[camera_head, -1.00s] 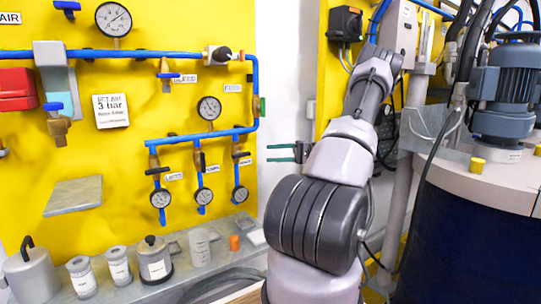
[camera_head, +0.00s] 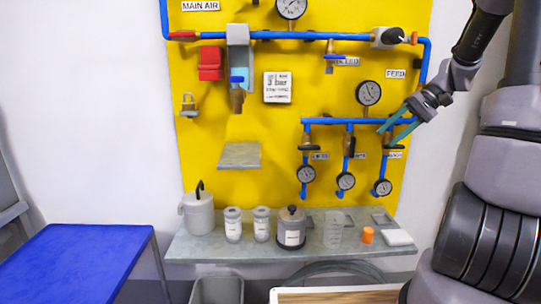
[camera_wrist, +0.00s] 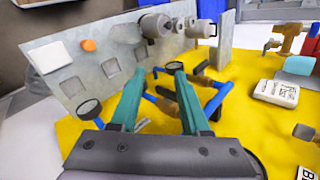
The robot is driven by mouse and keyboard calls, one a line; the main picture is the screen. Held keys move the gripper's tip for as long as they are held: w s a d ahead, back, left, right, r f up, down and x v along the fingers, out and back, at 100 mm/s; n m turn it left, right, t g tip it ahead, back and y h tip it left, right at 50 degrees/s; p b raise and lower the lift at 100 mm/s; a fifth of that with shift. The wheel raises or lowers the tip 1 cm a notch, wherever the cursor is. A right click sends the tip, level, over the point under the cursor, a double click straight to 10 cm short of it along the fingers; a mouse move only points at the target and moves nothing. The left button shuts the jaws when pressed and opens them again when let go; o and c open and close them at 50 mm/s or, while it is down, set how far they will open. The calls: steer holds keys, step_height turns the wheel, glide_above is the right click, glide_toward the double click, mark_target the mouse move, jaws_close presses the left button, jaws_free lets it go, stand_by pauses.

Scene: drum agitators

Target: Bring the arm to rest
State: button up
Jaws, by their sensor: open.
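My gripper (camera_head: 400,122) has teal fingers and is open and empty. In the head view it is in front of the right part of the yellow panel (camera_head: 210,130), near the feed gauge (camera_head: 368,92) and over the right end of the lower blue pipe. My arm comes in from the right edge, bent. In the wrist view the two fingers of my gripper (camera_wrist: 180,92) are spread apart, with blue pipes and valves beyond them. I cannot tell how far the fingertips are from the pipes.
A grey shelf (camera_head: 215,248) below the panel carries canisters, a beaker and an orange cap (camera_head: 367,235). A blue table (camera_head: 75,262) stands at the left. A grey bin (camera_head: 218,290) is under the shelf. Bare white wall is left of the panel.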

steer(key=s+a+r+t+h, duration=0.3)
steer(key=s+a+r, duration=0.1)
steer(key=s, duration=0.4)
steer(key=s+a+r+m+t+h, duration=0.1)
steer(key=s+a+r+t+h, duration=0.3)
steer(key=s+r, duration=0.3)
steer(key=shift+s+a, duration=0.6)
steer(key=shift+s, duration=0.5)
steer(key=shift+r, duration=0.1)
